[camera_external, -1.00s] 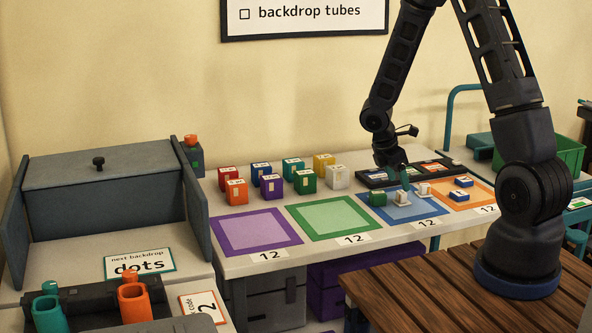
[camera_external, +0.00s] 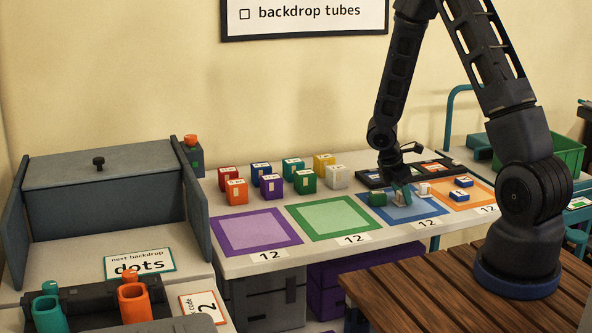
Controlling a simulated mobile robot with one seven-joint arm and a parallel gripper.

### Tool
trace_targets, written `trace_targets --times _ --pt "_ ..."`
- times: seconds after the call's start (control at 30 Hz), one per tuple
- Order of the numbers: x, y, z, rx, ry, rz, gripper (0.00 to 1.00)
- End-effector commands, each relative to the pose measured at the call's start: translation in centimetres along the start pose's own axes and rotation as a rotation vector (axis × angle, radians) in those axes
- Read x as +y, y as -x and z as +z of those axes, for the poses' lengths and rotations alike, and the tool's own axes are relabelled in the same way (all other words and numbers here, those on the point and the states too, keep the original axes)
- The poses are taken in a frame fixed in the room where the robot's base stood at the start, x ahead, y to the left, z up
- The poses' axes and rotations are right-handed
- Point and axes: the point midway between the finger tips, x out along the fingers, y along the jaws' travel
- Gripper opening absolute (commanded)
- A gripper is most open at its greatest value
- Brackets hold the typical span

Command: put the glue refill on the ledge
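No item is readably marked as a glue refill, and I cannot tell which one it is. Candidates are an orange tube (camera_external: 134,304) and a teal tube (camera_external: 49,314) in the black holder at front left. A dark block with an orange top (camera_external: 192,154) stands beside the grey cabinet (camera_external: 100,185). No part is clearly a ledge. My gripper (camera_external: 402,197) points down, low over the blue mat (camera_external: 428,207), where a white block stood; it now mostly hides that block.
A green block (camera_external: 377,199) and a white block (camera_external: 424,189) flank my gripper closely. Blue blocks (camera_external: 461,182) lie on the orange mat (camera_external: 483,198). Several coloured blocks stand behind the bare purple mat (camera_external: 256,232) and green mat (camera_external: 334,218). A black tray (camera_external: 373,178) lies behind.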

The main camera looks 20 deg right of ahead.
Motion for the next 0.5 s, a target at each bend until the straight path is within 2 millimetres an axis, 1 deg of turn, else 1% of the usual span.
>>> trace_targets --times 0.03,0.07,0.1,0.13,0.17,0.37,0.5 --pt "0.0 0.01 0.0 0.0 0.0 0.0 0.32" --pt "0.0 0.01 0.0 0.0 0.0 0.0 0.26" --pt "0.0 0.01 0.0 0.0 0.0 0.0 0.18" --pt "0.0 0.01 0.0 0.0 0.0 0.0 0.17" --pt "0.01 0.02 0.0 0.0 0.0 0.0 0.14" --pt "0.01 0.05 0.01 0.0 0.0 0.0 0.13" --pt "0.06 0.55 0.22 0.0 -0.001 0.002 0.13"
